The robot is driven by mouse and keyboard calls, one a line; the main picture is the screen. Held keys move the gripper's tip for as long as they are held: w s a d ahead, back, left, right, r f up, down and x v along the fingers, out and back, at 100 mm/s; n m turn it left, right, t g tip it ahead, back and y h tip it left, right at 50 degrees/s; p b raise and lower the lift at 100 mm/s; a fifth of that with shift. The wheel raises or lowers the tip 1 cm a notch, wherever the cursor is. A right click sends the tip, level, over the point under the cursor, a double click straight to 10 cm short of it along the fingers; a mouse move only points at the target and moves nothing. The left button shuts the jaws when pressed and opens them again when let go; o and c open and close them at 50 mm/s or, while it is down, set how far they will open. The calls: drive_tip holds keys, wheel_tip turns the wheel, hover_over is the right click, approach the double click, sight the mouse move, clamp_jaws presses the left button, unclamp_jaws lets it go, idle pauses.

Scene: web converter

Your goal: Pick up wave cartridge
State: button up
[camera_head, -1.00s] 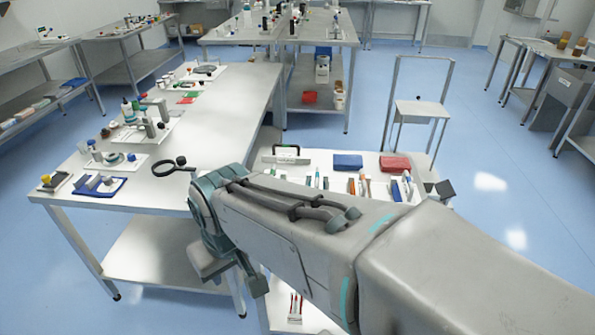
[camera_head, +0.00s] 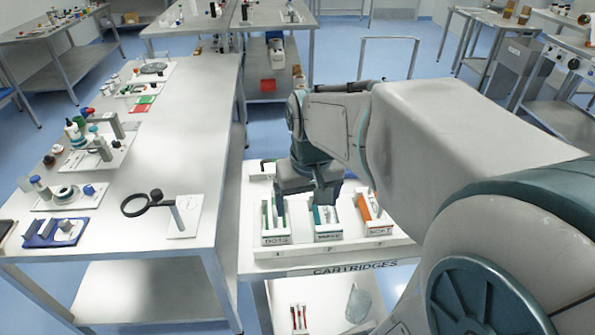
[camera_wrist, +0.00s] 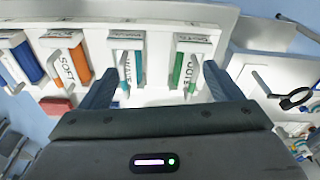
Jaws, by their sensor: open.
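The wave cartridge is a teal piece in the middle white holder of the cartridge row, in the head view (camera_head: 317,215). It also shows in the wrist view (camera_wrist: 138,68), left of centre, beside the holder's lettering. My gripper (camera_head: 301,200) hangs above the row in the head view, its arm partly covering the holders. In the wrist view my gripper (camera_wrist: 159,70) is open and empty. Its left finger is close to the wave holder and its right finger is just right of the green dots cartridge (camera_wrist: 192,70).
The orange soft cartridge (camera_head: 366,207) stands right of the wave holder; the dots holder (camera_head: 275,238) stands left. A blue cartridge (camera_wrist: 28,62) shows at the wrist view's left. The long table (camera_head: 170,150) at left carries a magnifier (camera_head: 142,206) and small stations.

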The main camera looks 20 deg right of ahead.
drive_tip(key=w+d+r+m+g+p, duration=0.1)
drive_tip(key=w+d+m+p, duration=0.1)
drive_tip(key=w+d, duration=0.4)
hover_over(325, 209)
drive_tip(key=shift+g, duration=0.3)
drive_tip(key=f, duration=0.8)
drive_tip(key=shift+s+a+f, duration=0.15)
drive_tip(key=shift+a+f, duration=0.1)
drive_tip(key=shift+d+f+p, duration=0.15)
drive_tip(key=shift+f+p, duration=0.15)
drive_tip(key=shift+f, duration=1.05)
drive_tip(key=shift+d+f+p, duration=0.15)
drive_tip(key=shift+f+p, duration=0.15)
drive_tip(key=shift+f, duration=1)
drive_tip(key=c, duration=1.4)
drive_tip(key=shift+w, duration=0.2)
